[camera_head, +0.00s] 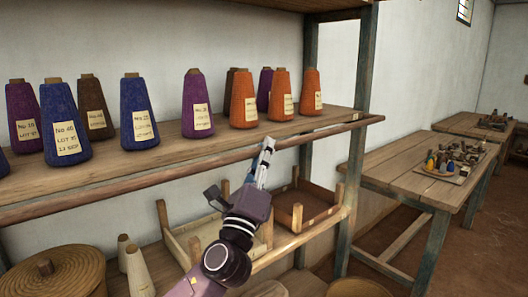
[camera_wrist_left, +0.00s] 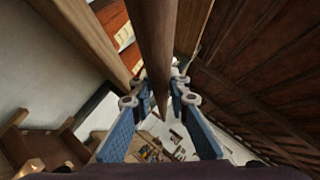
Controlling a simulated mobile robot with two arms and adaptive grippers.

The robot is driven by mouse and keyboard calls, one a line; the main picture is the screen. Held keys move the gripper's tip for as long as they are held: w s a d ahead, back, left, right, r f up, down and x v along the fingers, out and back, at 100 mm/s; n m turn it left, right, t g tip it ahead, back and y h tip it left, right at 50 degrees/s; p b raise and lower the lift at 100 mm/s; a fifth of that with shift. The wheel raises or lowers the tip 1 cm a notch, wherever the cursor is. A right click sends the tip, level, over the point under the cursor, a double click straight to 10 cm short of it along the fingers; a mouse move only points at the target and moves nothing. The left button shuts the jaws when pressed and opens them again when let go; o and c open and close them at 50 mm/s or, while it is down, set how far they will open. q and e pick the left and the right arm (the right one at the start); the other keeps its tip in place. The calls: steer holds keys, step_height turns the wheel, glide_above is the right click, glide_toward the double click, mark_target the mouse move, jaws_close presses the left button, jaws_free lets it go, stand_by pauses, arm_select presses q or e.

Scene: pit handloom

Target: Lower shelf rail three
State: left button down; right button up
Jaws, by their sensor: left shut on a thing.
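A long brown wooden shelf rail (camera_head: 335,130) runs along the front of the shelf board with the yarn cones. My left gripper (camera_head: 266,148) reaches up from below and is shut on this rail, right of its middle. In the left wrist view the rail (camera_wrist_left: 153,40) passes between the two blue-grey fingers (camera_wrist_left: 155,100). I cannot tell which number this rail carries. My right gripper is not in view.
Purple, blue, brown and orange yarn cones (camera_head: 243,100) stand on the shelf board (camera_head: 170,132) behind the rail. Another rail (camera_head: 300,240) fronts the lower shelf with wooden frames. A round basket (camera_head: 60,275) is lower left. A table (camera_head: 400,165) stands right.

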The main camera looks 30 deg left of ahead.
arm_select(q)
steer(key=shift+a+f, duration=0.1)
steer(key=shift+f, duration=0.05)
steer(key=c, duration=1.8)
jaws_free()
steer(key=shift+w+a, duration=0.1)
steer(key=shift+w, duration=0.05)
steer(key=v, duration=1.2)
